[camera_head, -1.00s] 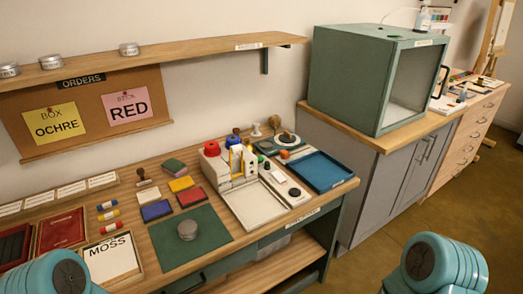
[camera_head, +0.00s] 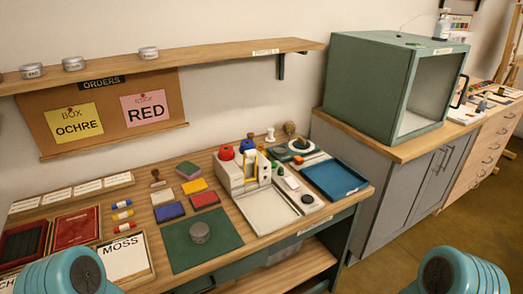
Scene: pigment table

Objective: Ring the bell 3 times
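I cannot pick out a bell with certainty. A small round object (camera_head: 299,144) on a dark base stands near the back right of the pigment table, too small to identify. A grey round tin-like object (camera_head: 200,232) sits on the green mat (camera_head: 181,254) at the front of the table. Only teal joints of my two arms show, at the bottom left and bottom right corners. Both grippers are out of the picture, and nothing on the table is visibly touched by me.
A white block rack (camera_head: 232,174) with red and blue knobs stands mid-table, beside a pale tray (camera_head: 266,212) and a blue tray (camera_head: 334,180). Colored blocks lie to its left. A shelf (camera_head: 200,63) overhangs the back. A green cabinet (camera_head: 365,85) stands right.

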